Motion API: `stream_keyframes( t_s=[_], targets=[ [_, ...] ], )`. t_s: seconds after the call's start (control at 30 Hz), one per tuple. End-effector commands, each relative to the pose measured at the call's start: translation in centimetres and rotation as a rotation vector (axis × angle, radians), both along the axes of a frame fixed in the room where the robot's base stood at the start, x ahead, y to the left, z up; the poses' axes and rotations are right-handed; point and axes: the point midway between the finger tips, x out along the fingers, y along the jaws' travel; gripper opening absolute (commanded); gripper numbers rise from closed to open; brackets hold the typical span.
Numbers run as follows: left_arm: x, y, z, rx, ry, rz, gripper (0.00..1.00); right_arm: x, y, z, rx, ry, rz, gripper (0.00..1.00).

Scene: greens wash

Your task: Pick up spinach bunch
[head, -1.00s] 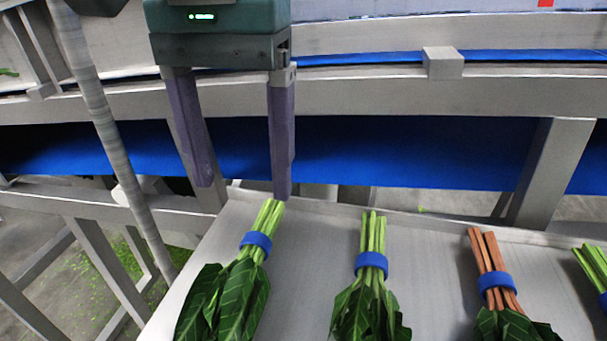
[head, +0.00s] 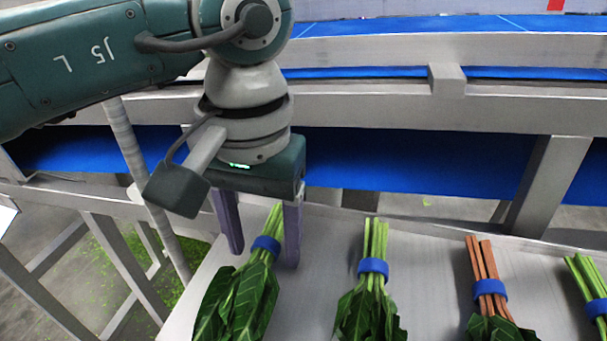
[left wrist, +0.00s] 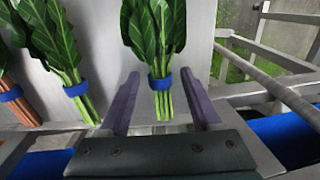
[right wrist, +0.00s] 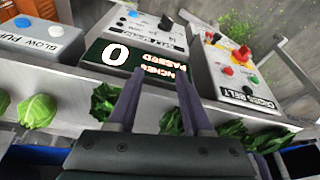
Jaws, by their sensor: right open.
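A green leafy bunch with pale green stems and a blue band (head: 242,297) lies at the left end of the metal tray. My left gripper (head: 262,250) is open, with one finger on each side of this bunch's stems near the band. In the left wrist view the bunch (left wrist: 155,35) lies between the open fingers (left wrist: 163,90), which do not appear to press on it. A second green bunch (head: 369,305) lies to its right. My right gripper (right wrist: 160,90) is open and empty, before a control panel in the right wrist view.
The metal tray (head: 325,240) also holds a red-stemmed bunch (head: 489,290) and another green bunch (head: 592,285) at the right. A metal rail and blue belt (head: 420,160) run behind. The right wrist view shows a counter display (right wrist: 125,57), a button box (right wrist: 235,70) and a cabbage (right wrist: 38,110).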

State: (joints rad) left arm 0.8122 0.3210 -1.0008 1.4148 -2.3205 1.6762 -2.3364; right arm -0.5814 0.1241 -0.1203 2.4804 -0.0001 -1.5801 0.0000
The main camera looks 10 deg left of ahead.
Motion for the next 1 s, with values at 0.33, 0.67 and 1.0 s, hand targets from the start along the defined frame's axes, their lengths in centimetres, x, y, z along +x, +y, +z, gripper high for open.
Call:
stream_keyframes(
  t_s=[0.33,0.67,1.0],
  targets=[
    [0.01,0.01,0.04,0.0,0.0,0.0,0.24,0.01,0.1,0.01,0.004,0.0,-0.003,0.5],
    [0.01,0.0,0.05,0.0,0.0,0.0,0.0,0.03,0.14,0.01,0.006,0.0,-0.004,0.5],
    [0.06,-0.01,0.27,-0.001,-0.001,0.0,0.0,0.05,0.14,-0.02,0.006,0.0,-0.004,0.5]
  ],
)
